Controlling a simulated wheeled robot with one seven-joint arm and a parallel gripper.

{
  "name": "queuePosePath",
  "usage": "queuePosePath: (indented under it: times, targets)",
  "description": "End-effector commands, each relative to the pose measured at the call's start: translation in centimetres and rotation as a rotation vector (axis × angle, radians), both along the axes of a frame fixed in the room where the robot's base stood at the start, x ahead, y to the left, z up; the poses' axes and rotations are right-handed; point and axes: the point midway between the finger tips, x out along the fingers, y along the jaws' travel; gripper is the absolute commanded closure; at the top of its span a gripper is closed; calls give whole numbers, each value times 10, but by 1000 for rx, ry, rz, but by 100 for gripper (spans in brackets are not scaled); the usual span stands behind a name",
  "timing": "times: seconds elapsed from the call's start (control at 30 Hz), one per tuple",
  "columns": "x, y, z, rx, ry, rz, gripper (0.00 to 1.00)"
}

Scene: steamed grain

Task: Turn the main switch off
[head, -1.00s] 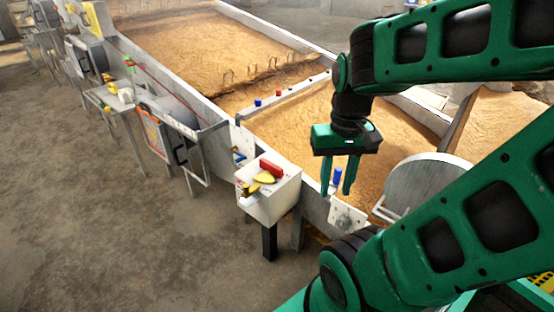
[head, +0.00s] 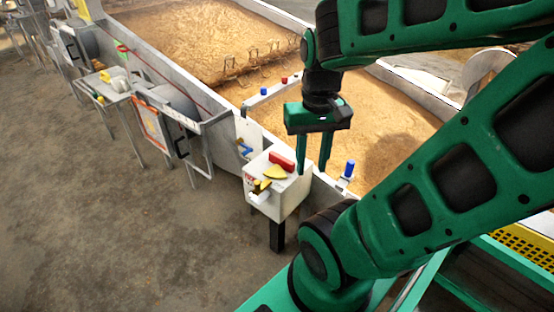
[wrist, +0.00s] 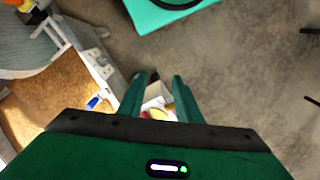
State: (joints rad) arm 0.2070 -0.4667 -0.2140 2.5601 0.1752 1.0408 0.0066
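A white box on dark legs (head: 292,199) stands against the trough wall. On its top lie a red block (head: 282,162) and a yellow piece (head: 275,173); another small yellow part and a white part show at its front left. I cannot tell which of these is the main switch. My gripper (head: 314,168) is open and empty, fingers pointing down, close to the box's right side in the head view. In the wrist view my gripper (wrist: 160,82) has the white box (wrist: 158,94) showing between its fingers, partly hidden by the gripper body.
A blue knob (head: 349,169) rises from the trough edge to the right. A blue handle (head: 244,149) sits on a plate left of the box. The grain trough (head: 385,130) lies behind. Concrete floor (head: 140,250) at the left front is clear.

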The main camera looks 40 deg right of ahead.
Motion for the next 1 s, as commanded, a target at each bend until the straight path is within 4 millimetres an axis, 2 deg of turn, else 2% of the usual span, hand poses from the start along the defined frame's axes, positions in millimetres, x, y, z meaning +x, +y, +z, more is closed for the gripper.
queuePosePath:
  times: [0.03,0.17,0.3,0.47,0.67,1.0]
  targets:
    - [0,0,0,0,0,0,66]
    - [-9,-2,4,-5,-13,-12,35]
    - [12,-16,0,-37,-9,-85,2]
    - [56,-41,-14,-105,-14,-236,0]
    - [117,-72,-42,-196,-46,-432,0]
    - [213,-111,-114,-316,-146,-712,0]
